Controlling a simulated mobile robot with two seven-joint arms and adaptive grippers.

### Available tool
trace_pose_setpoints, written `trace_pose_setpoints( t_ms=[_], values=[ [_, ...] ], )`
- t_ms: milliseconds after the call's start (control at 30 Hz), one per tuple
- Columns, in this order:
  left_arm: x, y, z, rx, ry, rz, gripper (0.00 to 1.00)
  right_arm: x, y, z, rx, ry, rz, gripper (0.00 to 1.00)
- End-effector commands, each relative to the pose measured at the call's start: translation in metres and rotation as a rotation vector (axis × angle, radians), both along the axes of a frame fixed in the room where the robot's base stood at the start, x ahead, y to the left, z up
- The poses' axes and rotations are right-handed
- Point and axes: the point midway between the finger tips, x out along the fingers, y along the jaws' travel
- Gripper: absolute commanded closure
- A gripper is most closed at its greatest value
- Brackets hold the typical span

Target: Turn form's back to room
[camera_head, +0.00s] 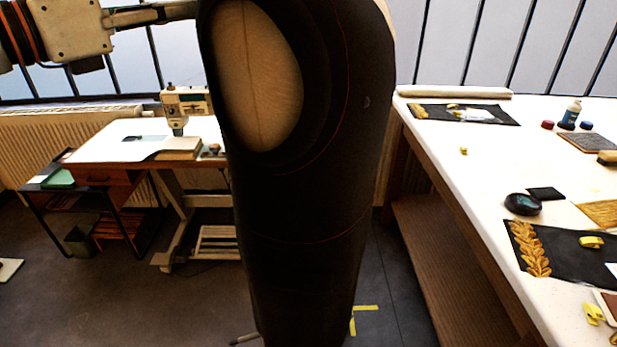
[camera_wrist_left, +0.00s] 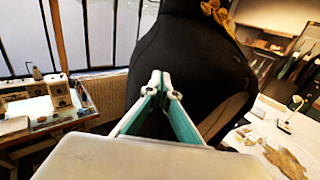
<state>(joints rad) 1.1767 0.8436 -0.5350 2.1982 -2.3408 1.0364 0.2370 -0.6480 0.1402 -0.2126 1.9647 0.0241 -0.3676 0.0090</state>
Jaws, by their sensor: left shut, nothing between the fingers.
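The form (camera_head: 310,200) is a tall dark torso with thin red lines, upright in the middle of the head view. A tan oval plate (camera_head: 258,75) shows at its upper left; its top is cut off. My left gripper (camera_head: 185,12) comes in from the left at the form's upper left edge. In the left wrist view, its fingers (camera_wrist_left: 165,85) are closed together and empty, in front of the dark form (camera_wrist_left: 190,60). I cannot tell whether the tips touch it. Gold trim (camera_wrist_left: 216,12) shows high on the form there. My right gripper is out of view.
A white worktable (camera_head: 470,150) on the right carries dark cloth with gold leaf embroidery (camera_head: 530,248), small bottles and yellow clips. A sewing machine (camera_head: 188,105) stands on a table at left. Yellow tape (camera_head: 365,308) marks the floor by the form's base. Open floor lies at front left.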

Motion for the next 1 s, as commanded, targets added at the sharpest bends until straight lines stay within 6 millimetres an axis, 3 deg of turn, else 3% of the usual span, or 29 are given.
trace_pose_setpoints(
  t_ms=[367, 700, 1000],
  values=[
    [-0.003, -0.003, -0.001, 0.004, 0.0, 0.009, 1.0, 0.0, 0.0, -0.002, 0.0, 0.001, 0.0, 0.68],
    [-0.031, -0.028, -0.001, 0.004, -0.003, 0.151, 1.0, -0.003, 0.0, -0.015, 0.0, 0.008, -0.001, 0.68],
    [-0.041, -0.038, -0.004, 0.003, -0.001, 0.226, 1.0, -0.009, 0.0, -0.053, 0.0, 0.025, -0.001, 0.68]
  ],
)
